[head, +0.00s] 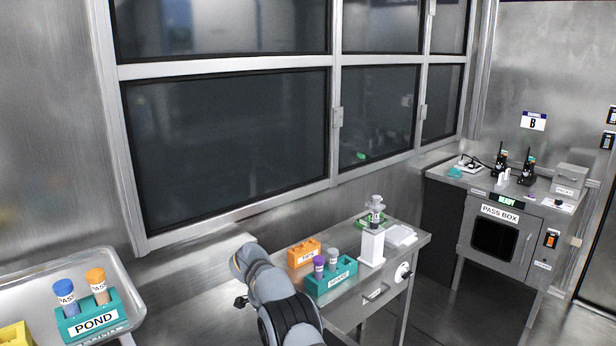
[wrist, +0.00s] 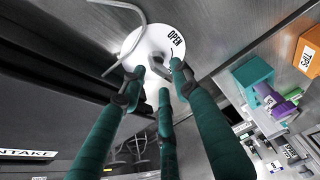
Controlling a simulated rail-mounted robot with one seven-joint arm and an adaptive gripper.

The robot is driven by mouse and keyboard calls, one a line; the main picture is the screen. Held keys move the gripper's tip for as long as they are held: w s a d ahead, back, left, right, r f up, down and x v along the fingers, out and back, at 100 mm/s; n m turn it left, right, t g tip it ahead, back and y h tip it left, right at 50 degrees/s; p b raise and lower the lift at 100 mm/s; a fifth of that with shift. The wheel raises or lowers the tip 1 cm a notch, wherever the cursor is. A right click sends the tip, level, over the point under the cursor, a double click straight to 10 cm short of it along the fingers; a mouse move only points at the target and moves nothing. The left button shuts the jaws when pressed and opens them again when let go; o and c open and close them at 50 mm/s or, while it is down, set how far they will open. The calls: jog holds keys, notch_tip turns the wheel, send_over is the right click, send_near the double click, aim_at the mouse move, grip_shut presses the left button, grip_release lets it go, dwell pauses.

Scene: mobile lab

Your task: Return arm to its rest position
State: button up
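My gripper (wrist: 158,80) shows in the wrist view as teal fingers with dark joints. The fingers stand apart with nothing seen held between them. Their tips overlap a white round disc (wrist: 145,38) marked OPEN, which has a small grey part at its middle; I cannot tell whether they touch it. In the head view my grey arm (head: 277,295) reaches up from the bottom edge beside the middle bench, and my gripper is hidden there.
A teal rack (head: 332,283) with tubes, an orange box (head: 304,252) and a white stand (head: 371,247) occupy the middle bench. A tray at left holds the POND rack (head: 92,318). The pass box (head: 497,235) stands at right. Floor between benches is clear.

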jog(key=v, duration=1.1)
jog(key=x, duration=1.1)
jog(key=shift+f, duration=0.15)
jog(key=shift+f+b, duration=0.35)
jog(key=shift+b, duration=0.25)
jog(key=shift+w+d+f+n+b, duration=0.1)
jog(key=shift+n+b, duration=0.3)
jog(key=shift+b, duration=0.25)
jog(key=n+y+b, duration=0.1)
jog(key=n+b, duration=0.2)
jog(key=shift+d+t+b, duration=0.15)
jog(key=shift+t+b, duration=0.2)
jog(key=shift+t, duration=0.05)
jog(key=n, duration=0.1)
jog(key=n+y, duration=0.1)
jog(key=shift+d+r+n+t+b, duration=0.1)
jog(key=shift+r+n+t+b, duration=0.2)
jog(key=n+y+p, duration=0.1)
jog(key=n, duration=0.2)
jog(key=shift+r, duration=0.2)
jog(key=shift+d+f+n+y+p, duration=0.1)
jog(key=shift+n+y+p, duration=0.6)
jog(key=shift+n, duration=1)
